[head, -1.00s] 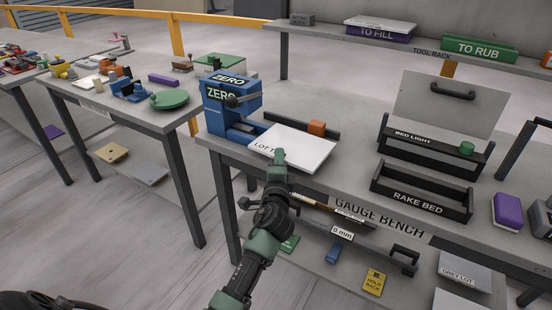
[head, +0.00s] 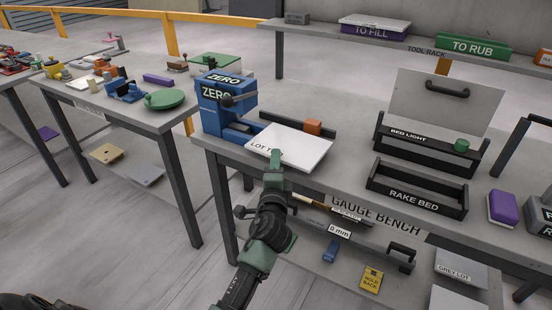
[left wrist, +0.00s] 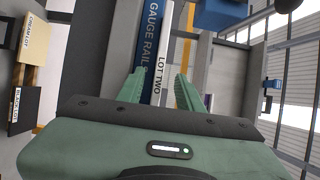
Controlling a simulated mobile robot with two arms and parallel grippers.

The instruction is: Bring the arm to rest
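My left gripper (head: 276,158) is at the front edge of the gauge bench, before a white plate labelled LOT TWO (head: 303,145). In the left wrist view its two green fingers (left wrist: 160,90) stand apart, with the white LOT TWO edge (left wrist: 163,70) and the blue GAUGE RAILS strip (left wrist: 150,40) seen beyond and between them. Neither finger visibly presses on the plate. The plate lies on the bench beside the blue ZERO device (head: 226,105). The gripper hides part of the plate's label. My right gripper is not in view.
On the bench, an orange block (head: 313,127) is behind the plate and the black RAKE BED tray (head: 417,190) stands to the right. Below are a shelf with a yellow HOLD BACK tag (head: 371,279) and a blue piece (head: 331,250). Open floor (head: 120,240) lies left.

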